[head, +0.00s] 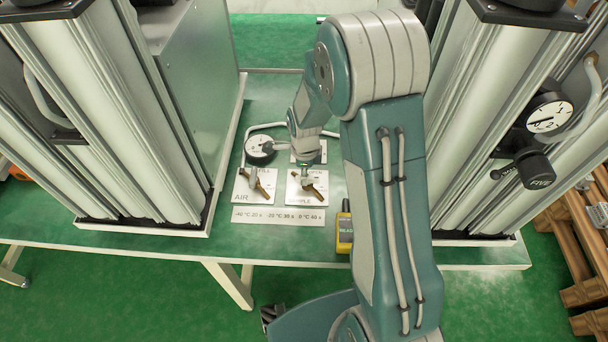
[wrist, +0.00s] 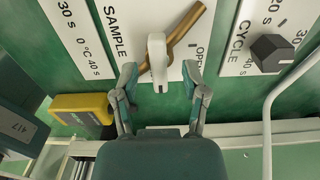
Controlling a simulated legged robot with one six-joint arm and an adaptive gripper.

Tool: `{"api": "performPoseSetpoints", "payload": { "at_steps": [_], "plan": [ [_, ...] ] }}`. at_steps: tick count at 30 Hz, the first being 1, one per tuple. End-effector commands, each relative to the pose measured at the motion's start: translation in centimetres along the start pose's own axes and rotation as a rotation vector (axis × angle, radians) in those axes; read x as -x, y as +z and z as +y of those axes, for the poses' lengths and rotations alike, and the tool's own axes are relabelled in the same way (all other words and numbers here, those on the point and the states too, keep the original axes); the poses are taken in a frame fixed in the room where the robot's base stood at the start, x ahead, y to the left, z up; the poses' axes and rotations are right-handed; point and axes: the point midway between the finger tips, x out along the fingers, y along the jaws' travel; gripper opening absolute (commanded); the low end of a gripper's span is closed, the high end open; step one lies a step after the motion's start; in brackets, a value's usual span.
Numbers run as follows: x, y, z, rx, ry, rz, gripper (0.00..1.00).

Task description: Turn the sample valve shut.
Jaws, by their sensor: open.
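The sample valve has a brass lever (wrist: 188,28) on a white plate (wrist: 130,12) marked SAMPLE. In the wrist view the lever lies diagonally, with its long end toward the upper right, beside an OPEN mark. A pale upright fitting (wrist: 157,60) crosses in front of the lever. In the head view the sample plate (head: 293,198) and its lever (head: 314,191) lie on the green bench below my wrist. My gripper (wrist: 159,76) is open and empty, its fingers on either side of the pale fitting's lower end. I cannot tell whether they touch it.
A black CYCLE knob (wrist: 271,52) is at the upper right in the wrist view. A yellow device (head: 344,230) lies right of the plates. Tall columns (head: 110,100) stand on both sides.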

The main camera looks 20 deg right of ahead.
Motion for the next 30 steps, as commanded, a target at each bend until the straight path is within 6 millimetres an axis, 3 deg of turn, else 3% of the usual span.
{"api": "performPoseSetpoints", "payload": {
  "at_steps": [9,15,30],
  "plan": [
    [6.8,0.2,-0.1,0.000,-0.005,-0.001,0.57],
    [9.5,0.2,-0.1,0.000,-0.003,0.000,0.57],
    [10.1,0.2,-0.1,0.000,0.000,0.001,0.57]
  ]
}}
